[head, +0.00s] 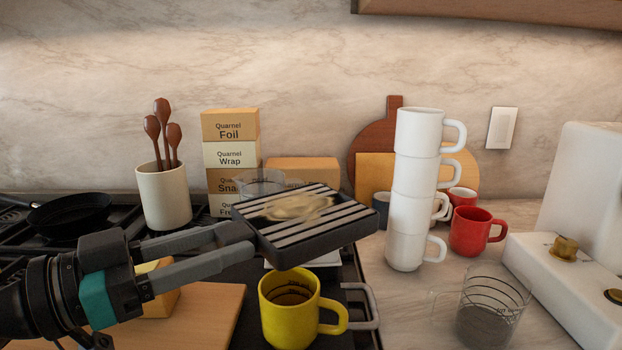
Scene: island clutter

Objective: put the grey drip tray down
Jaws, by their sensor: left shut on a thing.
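The grey drip tray (341,238) is a dark square tray with pale slats and a beige smear on top. My left gripper (243,243) is shut on its left edge and holds it, slightly tilted, above the stove area. A yellow mug (289,318) with dark contents shows just below and in front of the tray. I cannot tell whether the tray touches anything beneath it. My right gripper is not in view.
A tall stack of white mugs (413,190) stands just right of the tray, with red mugs (472,232) beyond. A glass measuring cup (489,311) is at front right, near a white machine (573,265). Boxes (229,157) and a utensil crock (164,198) stand behind. Some counter between is clear.

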